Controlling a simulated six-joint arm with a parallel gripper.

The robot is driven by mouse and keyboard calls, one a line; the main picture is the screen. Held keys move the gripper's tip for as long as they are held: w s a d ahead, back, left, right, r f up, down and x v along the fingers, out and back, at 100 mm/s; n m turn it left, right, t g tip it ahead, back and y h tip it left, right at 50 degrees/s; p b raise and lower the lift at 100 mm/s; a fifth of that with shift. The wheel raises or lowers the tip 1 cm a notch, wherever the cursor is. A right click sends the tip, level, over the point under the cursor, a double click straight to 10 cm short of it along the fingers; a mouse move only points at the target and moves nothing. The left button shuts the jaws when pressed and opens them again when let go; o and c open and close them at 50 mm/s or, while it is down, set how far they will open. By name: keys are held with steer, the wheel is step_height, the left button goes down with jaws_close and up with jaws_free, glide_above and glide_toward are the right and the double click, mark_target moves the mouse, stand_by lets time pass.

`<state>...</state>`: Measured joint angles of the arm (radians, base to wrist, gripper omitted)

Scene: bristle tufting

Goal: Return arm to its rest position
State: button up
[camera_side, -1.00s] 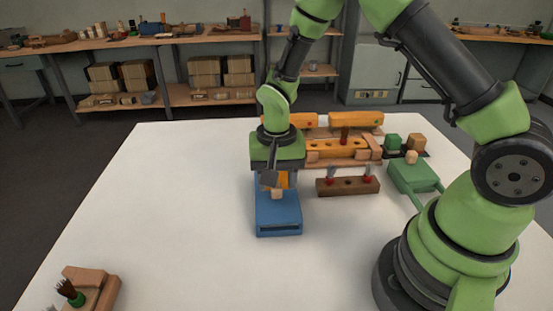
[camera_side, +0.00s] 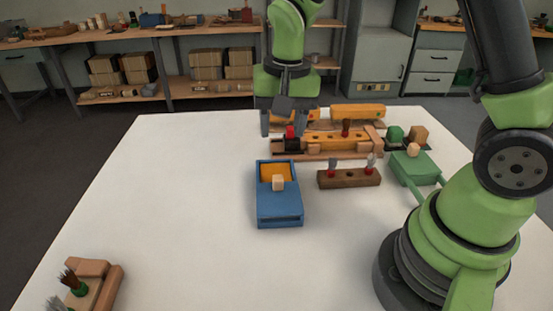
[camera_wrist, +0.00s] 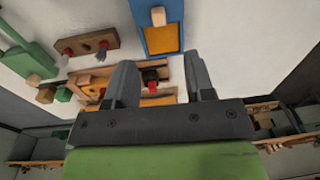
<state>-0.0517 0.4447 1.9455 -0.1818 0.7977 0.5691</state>
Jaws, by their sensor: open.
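My gripper (camera_side: 290,122) is raised above the back of the white table, behind the blue box in the side view. In the wrist view my gripper (camera_wrist: 160,85) shows two fingers set wide apart with nothing between them close up. The blue box (camera_side: 280,211) stands on the table with an orange inside and a pale wooden block (camera_side: 278,183) at it. An orange wooden fixture (camera_side: 325,143) with several holes lies at the back. A black part with a red top (camera_side: 291,139) sits at its left end, partly near my fingers in the picture.
A brown rack (camera_side: 349,179) holds two red-based metal pieces. A green device (camera_side: 415,168) stands at right, with green and wooden blocks behind it. A wooden holder with brushes (camera_side: 92,285) is at front left. The table's (camera_side: 190,200) left and middle are clear.

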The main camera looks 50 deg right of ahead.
steer(key=s+r+n+t+y, duration=0.1)
steer(key=s+r+n+t, duration=0.3)
steer(key=s+r, duration=0.9)
steer(key=s+a+t, duration=0.1)
steer(key=s+t, duration=0.1)
steer(key=shift+s+r+n+y, duration=0.3)
steer(key=shift+y, duration=0.1)
